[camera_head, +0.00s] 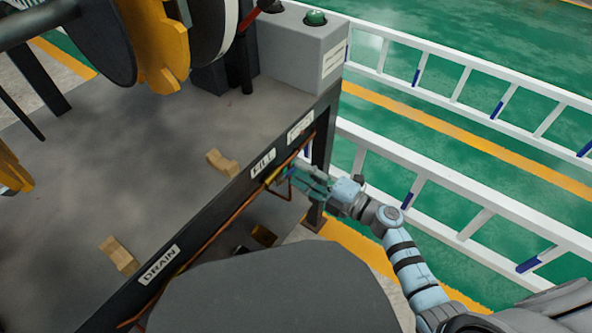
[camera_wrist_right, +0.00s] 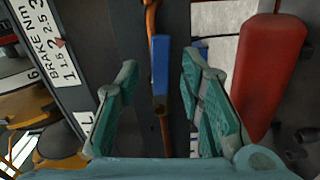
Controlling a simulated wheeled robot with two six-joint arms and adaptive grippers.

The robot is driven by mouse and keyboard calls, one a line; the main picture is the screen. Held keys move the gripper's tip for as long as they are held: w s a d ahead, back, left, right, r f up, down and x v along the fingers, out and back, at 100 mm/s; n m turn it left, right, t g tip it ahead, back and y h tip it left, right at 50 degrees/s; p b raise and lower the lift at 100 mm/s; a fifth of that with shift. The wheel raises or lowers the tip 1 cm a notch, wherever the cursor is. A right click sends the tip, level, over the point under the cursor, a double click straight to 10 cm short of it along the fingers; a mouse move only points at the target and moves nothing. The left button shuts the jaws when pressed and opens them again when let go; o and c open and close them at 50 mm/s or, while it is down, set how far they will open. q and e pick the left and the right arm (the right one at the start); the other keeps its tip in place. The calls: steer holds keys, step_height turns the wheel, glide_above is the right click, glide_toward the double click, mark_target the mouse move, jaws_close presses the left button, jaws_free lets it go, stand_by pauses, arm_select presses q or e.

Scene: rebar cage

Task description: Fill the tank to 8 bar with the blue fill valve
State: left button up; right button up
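The blue fill valve handle (camera_wrist_right: 160,62) stands upright on a copper pipe in the right wrist view, framed between my fingers. My right gripper (camera_wrist_right: 159,75) is open, with a gap on both sides of the handle. In the head view my right gripper (camera_head: 290,178) is at the bench's front edge, just right of the FILL label (camera_head: 263,163), and covers the valve there. A red cylinder (camera_wrist_right: 268,75), possibly the tank, shows at the right of the wrist view. No pressure gauge reading can be made out. My left gripper is not in view.
The bench front (camera_head: 215,222) carries copper pipe and a DRAIN label (camera_head: 160,265). A grey box with a green button (camera_head: 316,17) stands at the back corner. White railings (camera_head: 440,170) run behind my right arm. A brake scale (camera_wrist_right: 58,45) is at the wrist view's left.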

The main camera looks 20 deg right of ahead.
mark_target(296, 169)
steer(key=x, duration=0.3)
steer(key=shift+w+a, duration=0.1)
steer(key=shift+c, duration=0.2)
jaws_close()
steer(key=shift+d, duration=0.25)
